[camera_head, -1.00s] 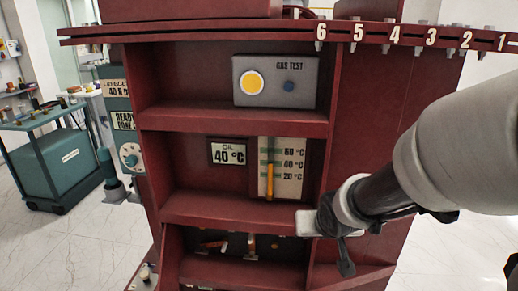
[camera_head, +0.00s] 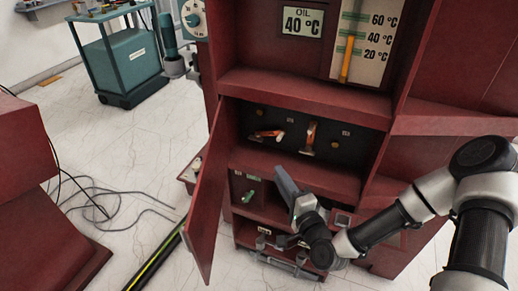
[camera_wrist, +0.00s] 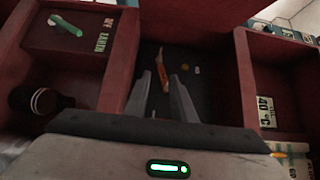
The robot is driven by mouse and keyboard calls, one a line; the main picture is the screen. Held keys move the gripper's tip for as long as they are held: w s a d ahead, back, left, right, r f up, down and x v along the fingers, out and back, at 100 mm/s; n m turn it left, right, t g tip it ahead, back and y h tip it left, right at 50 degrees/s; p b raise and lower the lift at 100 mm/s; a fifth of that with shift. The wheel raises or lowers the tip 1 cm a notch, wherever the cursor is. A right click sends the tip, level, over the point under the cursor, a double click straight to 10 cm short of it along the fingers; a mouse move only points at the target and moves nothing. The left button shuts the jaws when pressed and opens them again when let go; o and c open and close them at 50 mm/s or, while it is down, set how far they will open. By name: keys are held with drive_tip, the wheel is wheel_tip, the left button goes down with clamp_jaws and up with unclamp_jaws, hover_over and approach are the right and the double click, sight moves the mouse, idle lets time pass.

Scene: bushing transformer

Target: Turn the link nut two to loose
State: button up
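My gripper (camera_head: 285,183) is in front of the lower compartments of the red cabinet (camera_head: 300,86). In the wrist view, the two fingers of my gripper (camera_wrist: 161,95) are apart with nothing between them. Beyond them is a dark recess with an orange lever (camera_wrist: 162,72). In the head view, the recess holds two orange-and-white levers, a left one (camera_head: 266,135) and a right one (camera_head: 310,138). Small round fittings and pale labels sit around them. I cannot tell which part is link nut two; the labels are too small to read.
An open red door (camera_head: 208,190) stands at the recess's left side. A green handle (camera_wrist: 65,25) beside an "OFF EARTH" label is at upper left in the wrist view. Above the recess are the oil display (camera_head: 302,22) and thermometer (camera_head: 347,50). Cables (camera_head: 95,200) lie on the floor.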

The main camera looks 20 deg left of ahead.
sight(256, 138)
drive_tip(key=b+x, duration=0.2)
drive_tip(key=x, duration=1.5)
drive_tip(key=shift+a+b, duration=0.15)
drive_tip(key=shift+b, duration=0.25)
drive_tip(key=shift+c, duration=0.3)
clamp_jaws()
